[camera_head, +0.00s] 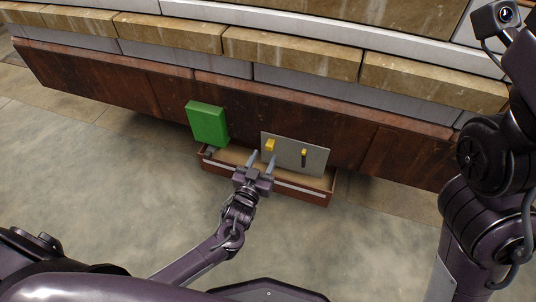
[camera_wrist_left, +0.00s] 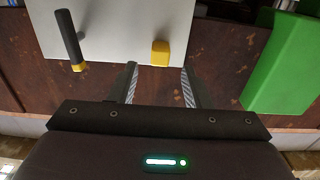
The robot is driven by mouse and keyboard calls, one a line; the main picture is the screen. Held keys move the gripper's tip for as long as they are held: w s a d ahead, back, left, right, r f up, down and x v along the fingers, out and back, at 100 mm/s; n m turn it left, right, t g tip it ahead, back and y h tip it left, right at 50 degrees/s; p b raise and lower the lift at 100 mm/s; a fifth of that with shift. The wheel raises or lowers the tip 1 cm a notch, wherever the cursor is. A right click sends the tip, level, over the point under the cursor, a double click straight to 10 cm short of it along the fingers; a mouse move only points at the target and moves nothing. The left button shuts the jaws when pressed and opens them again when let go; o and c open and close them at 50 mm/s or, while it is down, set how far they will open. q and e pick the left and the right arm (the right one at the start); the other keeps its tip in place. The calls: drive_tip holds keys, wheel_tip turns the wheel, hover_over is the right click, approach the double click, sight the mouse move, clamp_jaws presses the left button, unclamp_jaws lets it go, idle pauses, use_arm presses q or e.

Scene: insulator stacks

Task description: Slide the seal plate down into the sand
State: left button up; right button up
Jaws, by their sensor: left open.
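The seal plate is a thin grey plate (camera_head: 287,153) standing upright in a low brown box (camera_head: 300,193) with a tan sand-like fill (camera_head: 236,156). It carries a yellow block (camera_head: 270,145) and a dark handle with a yellow end (camera_head: 304,158). My left gripper (camera_head: 260,160) is open in front of the plate, near the yellow block. In the left wrist view the plate (camera_wrist_left: 115,35) fills the upper left, and the yellow block (camera_wrist_left: 160,52) lies beyond the open, empty fingers (camera_wrist_left: 160,85). The plate's lower edge is partly hidden. My right gripper is out of view.
A green block (camera_head: 207,124) stands at the box's left end; it also shows in the left wrist view (camera_wrist_left: 287,65). A dark brown beam (camera_head: 150,85) under pale stone blocks (camera_head: 290,50) runs close behind the box. The floor (camera_head: 110,190) to the left is clear.

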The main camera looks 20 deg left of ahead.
sight(268, 148)
use_arm(q)
drive_tip(key=shift+w+b, duration=0.7)
drive_tip(key=shift+w, duration=1.3)
clamp_jaws()
drive_tip(key=shift+f, duration=0.15)
